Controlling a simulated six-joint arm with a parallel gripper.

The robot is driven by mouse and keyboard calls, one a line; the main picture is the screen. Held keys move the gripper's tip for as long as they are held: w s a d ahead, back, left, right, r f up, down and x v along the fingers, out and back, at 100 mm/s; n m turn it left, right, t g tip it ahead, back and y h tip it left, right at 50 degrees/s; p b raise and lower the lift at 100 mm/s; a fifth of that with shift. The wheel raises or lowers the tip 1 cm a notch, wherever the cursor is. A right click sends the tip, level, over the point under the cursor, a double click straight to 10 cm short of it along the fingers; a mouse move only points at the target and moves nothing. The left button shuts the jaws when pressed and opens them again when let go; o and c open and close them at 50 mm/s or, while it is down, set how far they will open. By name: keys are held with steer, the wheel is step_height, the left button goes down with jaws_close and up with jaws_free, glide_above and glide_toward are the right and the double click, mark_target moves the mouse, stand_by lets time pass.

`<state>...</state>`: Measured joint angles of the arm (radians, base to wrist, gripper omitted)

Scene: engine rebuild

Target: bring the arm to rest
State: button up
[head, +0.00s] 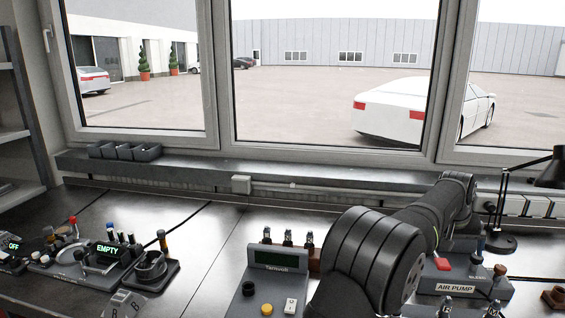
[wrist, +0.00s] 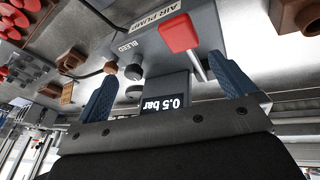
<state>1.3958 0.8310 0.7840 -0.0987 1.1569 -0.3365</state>
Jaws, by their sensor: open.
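My gripper (wrist: 165,88) is open in the wrist view, with its two blue fingers spread wide. Nothing is held between them. The air pump (wrist: 200,32) is in front of the fingers, with a red handle and a label reading AIR PUMP. A small display reading 0.5 bar shows between the fingers; I cannot tell how near they are to it. In the head view my dark arm reaches from the bottom centre towards the right, and its links hide the gripper. The air pump (head: 430,287) stands just right of the arm there.
A grey box with a green screen (head: 275,260) stands left of my arm. A black desk lamp (head: 503,240) stands at the right. Fixtures, one with an EMPTY display (head: 107,248), stand at the left. The dark bench (head: 205,240) is clear at centre left, below the windows.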

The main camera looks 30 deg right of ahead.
steer(key=m+y, duration=0.1)
steer(key=w+a+f+m+y, duration=0.1)
steer(key=m, duration=0.1)
steer(key=shift+a+t, duration=0.2)
steer(key=shift+t, duration=0.2)
steer(key=shift+a+f, duration=0.1)
steer(key=shift+f, duration=0.45)
steer(key=shift+r, duration=0.1)
steer(key=c, duration=0.4)
steer(key=v, duration=0.3)
steer(key=d+v, duration=0.1)
steer(key=v, duration=0.2)
steer(key=shift+w+d+r, duration=0.15)
steer(key=shift+r, duration=0.2)
steer(key=c, duration=1.4)
steer(key=shift+r, duration=0.3)
steer(key=c, duration=0.4)
steer(key=shift+a+x, duration=0.2)
steer(key=shift+x, duration=0.8)
steer(key=shift+a+x, duration=0.2)
steer(key=shift+x, duration=0.85)
steer(key=shift+a+x, duration=0.25)
steer(key=shift+x, duration=0.75)
steer(key=shift+f, duration=0.15)
